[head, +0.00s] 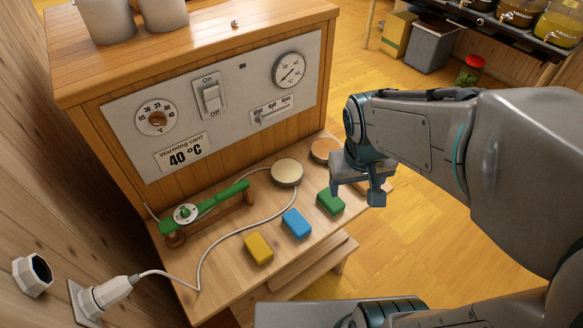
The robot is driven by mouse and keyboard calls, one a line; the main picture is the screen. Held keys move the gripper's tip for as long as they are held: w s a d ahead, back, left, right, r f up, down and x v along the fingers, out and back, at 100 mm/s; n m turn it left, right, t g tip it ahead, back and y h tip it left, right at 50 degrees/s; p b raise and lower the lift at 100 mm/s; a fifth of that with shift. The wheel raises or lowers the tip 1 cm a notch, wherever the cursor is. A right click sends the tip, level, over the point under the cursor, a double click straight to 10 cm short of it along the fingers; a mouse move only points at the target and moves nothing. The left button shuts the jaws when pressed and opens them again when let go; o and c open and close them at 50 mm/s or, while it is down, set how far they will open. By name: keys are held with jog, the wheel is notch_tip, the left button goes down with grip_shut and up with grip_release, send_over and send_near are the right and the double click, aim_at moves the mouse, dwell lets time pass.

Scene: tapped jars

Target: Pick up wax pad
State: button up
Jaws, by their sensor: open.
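No thing here is labelled as the wax pad, and I cannot tell which one it is. A yellow block (258,248), a blue block (296,223) and a green block (330,202) lie in a row along the front of the wooden bench. Behind them are a cream-topped round tin (287,173) and an orange-brown round disc (323,149), partly hidden by my arm. My gripper (357,196) is open and empty, just right of the green block. One finger overlaps the block's upper edge in view; I cannot tell whether they touch.
A green-handled tool with a dial (205,207) rests on a wooden stand at the bench's left. A white cord (203,264) runs across the bench to a wall plug (106,292). A wooden cabinet (215,103) with dials and a switch stands behind.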

jog(key=w+a+f+n+g+p, duration=0.1)
jog(key=w+a+f+n+p, duration=0.2)
jog(key=w+a+f, duration=0.25)
jog(key=n+g+y+p, duration=0.1)
jog(key=n+p, duration=0.1)
jog(key=n, duration=0.1)
send_over(296, 220)
notch_tip(296, 220, down, 8)
jog(key=f, duration=0.8)
jog(key=shift+a+f+b, duration=0.1)
jog(key=shift+a+b, duration=0.15)
jog(key=shift+b, duration=0.15)
jog(key=shift+d+f+p, duration=0.15)
jog(key=shift+f+p, duration=0.05)
jog(key=shift+f, duration=1.2)
jog(key=shift+d+f+p, duration=0.15)
jog(key=shift+f+p, duration=0.05)
jog(key=shift+f, duration=1.15)
jog(key=c, duration=1.1)
